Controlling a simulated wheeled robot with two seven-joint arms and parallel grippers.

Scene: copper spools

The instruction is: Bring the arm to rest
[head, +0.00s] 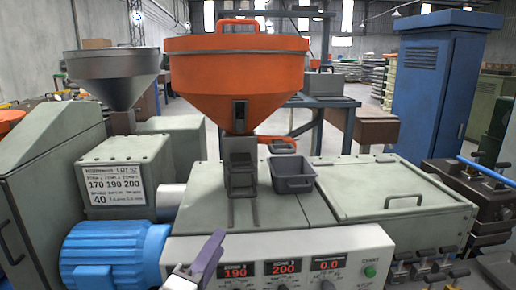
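My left gripper (206,258) shows at the bottom edge, left of centre, in front of the machine's control panel (280,260). One slim purple-grey finger points up and to the right, with a pale part beside it at lower left. I see nothing held, but the rest of the gripper is cut off by the frame, so its opening cannot be judged. My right gripper is not in view.
An orange hopper (235,85) stands on the green machine, with a small grey bin (293,172) on the deck beside it. A blue motor (115,255) is at lower left. A blue cabinet (435,90) stands behind at right. Clamps and dark blocks crowd the right edge.

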